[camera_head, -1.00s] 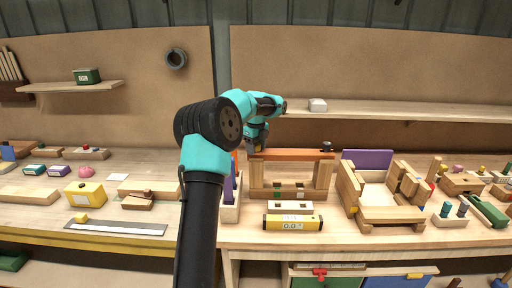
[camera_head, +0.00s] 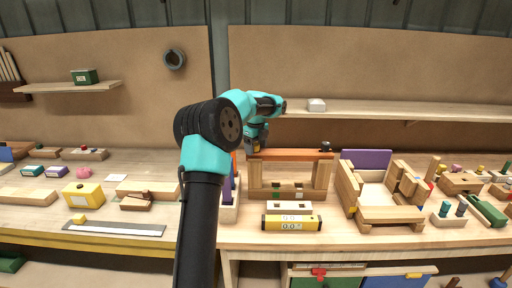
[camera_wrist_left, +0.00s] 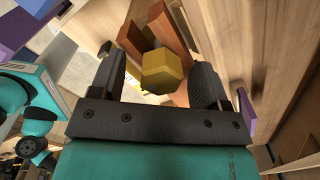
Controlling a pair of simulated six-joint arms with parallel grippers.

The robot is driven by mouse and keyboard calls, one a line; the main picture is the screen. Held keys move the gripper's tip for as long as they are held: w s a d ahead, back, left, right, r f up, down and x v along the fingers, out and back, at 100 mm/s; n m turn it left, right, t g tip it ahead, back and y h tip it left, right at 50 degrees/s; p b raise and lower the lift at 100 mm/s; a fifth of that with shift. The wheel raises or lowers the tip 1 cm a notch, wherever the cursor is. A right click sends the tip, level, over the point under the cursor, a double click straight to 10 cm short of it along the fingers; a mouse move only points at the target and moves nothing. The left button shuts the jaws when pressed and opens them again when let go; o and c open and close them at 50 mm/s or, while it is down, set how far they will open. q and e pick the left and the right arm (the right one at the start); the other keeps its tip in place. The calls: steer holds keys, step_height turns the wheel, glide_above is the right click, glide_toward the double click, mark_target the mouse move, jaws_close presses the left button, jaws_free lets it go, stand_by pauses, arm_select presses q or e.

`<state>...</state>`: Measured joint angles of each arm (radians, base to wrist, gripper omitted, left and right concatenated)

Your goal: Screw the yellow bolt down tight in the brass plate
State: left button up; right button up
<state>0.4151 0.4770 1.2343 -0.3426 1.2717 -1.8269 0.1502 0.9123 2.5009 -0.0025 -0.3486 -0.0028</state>
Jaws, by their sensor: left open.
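The yellow bolt (camera_wrist_left: 162,72) shows its six-sided head in the left wrist view, between the two fingers of my left gripper (camera_wrist_left: 160,82). The fingers are open, with a gap visible on both sides of the head. In the head view my left gripper (camera_head: 256,146) is at the left end of an orange-brown curved board (camera_head: 295,154), where the bolt is too small to make out. A reddish-brown board (camera_wrist_left: 172,35) lies behind the bolt in the wrist view. I cannot make out the brass plate clearly. My right gripper is not in view.
The orange-brown board rests on a wooden frame (camera_head: 322,176). A yellow level (camera_head: 291,223) lies in front of it. A wooden chair-like assembly (camera_head: 388,213) stands to the right. A purple upright piece and block (camera_head: 230,213) stand close to my left arm. A steel ruler (camera_head: 115,229) lies left.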

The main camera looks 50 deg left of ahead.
arm_select(q)
step_height(320, 180, up, 12)
steer(key=shift+s+d, duration=0.15)
stand_by(0.4)
steer(key=shift+c, duration=0.2)
steer(key=shift+r, duration=0.3)
steer(key=shift+c, duration=1.4)
steer(key=r, duration=0.5)
steer(key=shift+a+r, duration=0.2)
steer(key=shift+a, duration=0.2)
step_height(320, 180, down, 17)
steer(key=shift+f, duration=0.2)
